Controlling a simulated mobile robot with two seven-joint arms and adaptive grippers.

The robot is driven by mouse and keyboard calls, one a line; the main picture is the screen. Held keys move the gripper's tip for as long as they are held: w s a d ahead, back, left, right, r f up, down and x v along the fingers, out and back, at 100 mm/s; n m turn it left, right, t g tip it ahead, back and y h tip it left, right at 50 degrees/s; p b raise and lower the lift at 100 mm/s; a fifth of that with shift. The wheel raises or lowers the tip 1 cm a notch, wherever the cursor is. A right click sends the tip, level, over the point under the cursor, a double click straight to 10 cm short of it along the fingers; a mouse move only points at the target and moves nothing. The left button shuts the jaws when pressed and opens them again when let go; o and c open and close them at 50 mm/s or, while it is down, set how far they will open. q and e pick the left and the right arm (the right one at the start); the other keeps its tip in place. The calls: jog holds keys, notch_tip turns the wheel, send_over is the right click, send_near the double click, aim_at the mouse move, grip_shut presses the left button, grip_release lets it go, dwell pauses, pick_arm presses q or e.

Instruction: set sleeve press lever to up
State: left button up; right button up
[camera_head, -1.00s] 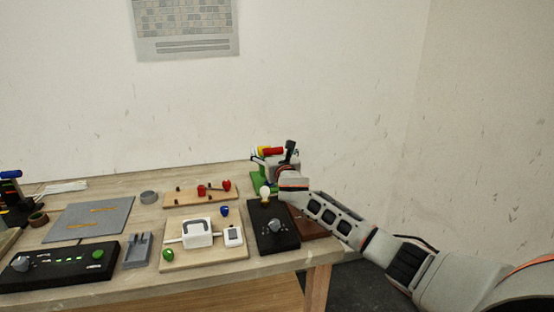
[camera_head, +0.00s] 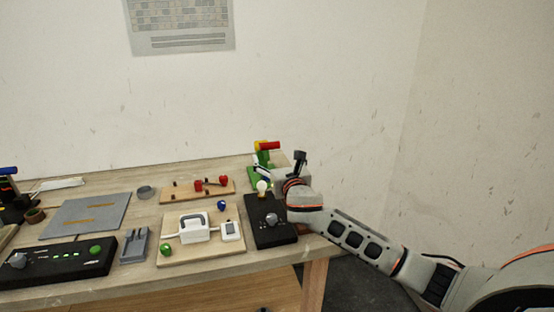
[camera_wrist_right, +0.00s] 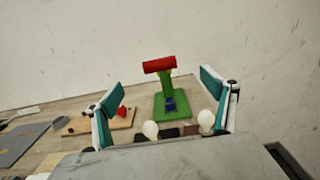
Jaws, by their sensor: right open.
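The sleeve press (camera_head: 261,173) stands at the back right of the table, with a green base, a post and a red handle. In the right wrist view the red lever handle (camera_wrist_right: 160,65) lies roughly level at the top of the post, above the green base (camera_wrist_right: 172,107). My right gripper (camera_wrist_right: 162,84) is open and empty, with its fingers spread to either side of the press in that view. In the head view my right wrist hides part of the press's right side. My left gripper is not in view.
Two bulbs (camera_wrist_right: 150,130) show close to the gripper in the wrist view. A black box with a knob (camera_head: 268,222) stands in front of the press. Left of it are a wooden board with red parts (camera_head: 182,190) and a board with a white switch (camera_head: 192,254).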

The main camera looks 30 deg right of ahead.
jog(key=c, duration=0.5)
jog(key=shift+a, duration=0.35)
jog(key=c, duration=0.7)
jog(key=shift+s+a+f+t+y, duration=0.2)
jog(key=shift+a+t, duration=0.15)
jog(key=shift+a, duration=0.15)
jog(key=shift+s+a+f+t+y, duration=0.15)
jog(key=shift+s+a+t+y, duration=0.05)
jog(key=shift+a+t, duration=0.2)
jog(key=c, duration=1.2)
jog(key=shift+s+a+f, duration=0.25)
jog(key=shift+s+f, duration=0.25)
jog(key=shift+s, duration=0.05)
grip_shut()
jog(key=shift+t+h, duration=0.25)
jog(key=shift+h, duration=0.35)
jog(key=s+f, duration=0.1)
jog(key=f, duration=0.1)
jog(key=s+d+f, duration=0.1)
jog(key=f, duration=0.1)
jog(key=s+f, duration=0.2)
jog(key=shift+d, duration=0.15)
jog(key=r+x, duration=0.2)
jog(key=x, duration=1)
jog(key=shift+r+p, duration=0.45)
